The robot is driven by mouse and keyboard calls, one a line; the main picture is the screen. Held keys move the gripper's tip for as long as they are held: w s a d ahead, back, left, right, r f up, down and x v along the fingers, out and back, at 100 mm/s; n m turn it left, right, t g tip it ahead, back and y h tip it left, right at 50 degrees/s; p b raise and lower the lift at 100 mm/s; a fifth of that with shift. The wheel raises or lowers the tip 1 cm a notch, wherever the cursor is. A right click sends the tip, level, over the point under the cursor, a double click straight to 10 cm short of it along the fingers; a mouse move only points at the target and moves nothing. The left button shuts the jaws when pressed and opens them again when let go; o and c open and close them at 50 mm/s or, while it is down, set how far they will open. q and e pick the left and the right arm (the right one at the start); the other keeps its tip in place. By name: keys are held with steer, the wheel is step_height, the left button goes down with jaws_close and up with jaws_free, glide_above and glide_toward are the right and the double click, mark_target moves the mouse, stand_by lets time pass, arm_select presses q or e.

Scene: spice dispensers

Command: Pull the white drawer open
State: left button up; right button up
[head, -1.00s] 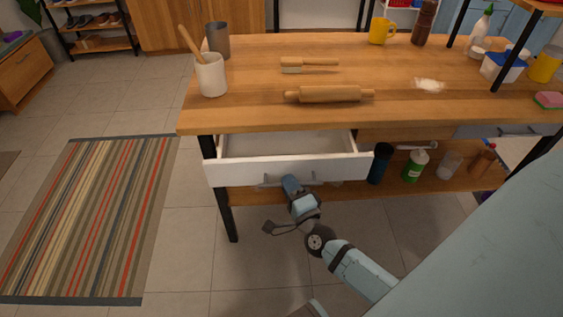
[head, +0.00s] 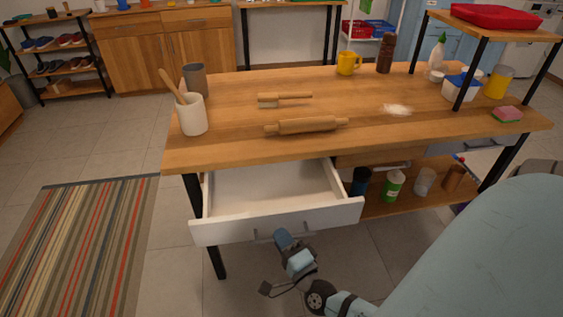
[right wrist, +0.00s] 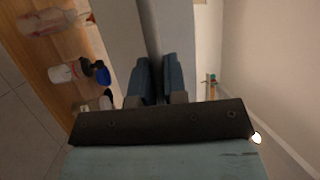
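The white drawer (head: 290,219) under the left part of the wooden table is pulled well out, and its inside looks empty. Its grey bar handle (head: 314,226) is on the front panel. My right gripper (head: 281,236) is at the left part of this handle. In the right wrist view the gripper's two blue fingers (right wrist: 155,80) are close together on either side of the grey handle bar (right wrist: 150,28). My left gripper is not in view.
The wooden table (head: 230,146) carries a rolling pin (head: 306,125), a brush (head: 285,98), a white utensil crock (head: 192,115) and a yellow mug (head: 348,63). Several bottles, including a green one (head: 393,186), stand on the lower shelf. Floor in front of the drawer is clear.

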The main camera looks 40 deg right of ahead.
steer(key=o, duration=0.4)
steer(key=shift+s, duration=0.1)
steer(key=v, duration=0.7)
steer(key=shift+s, duration=0.2)
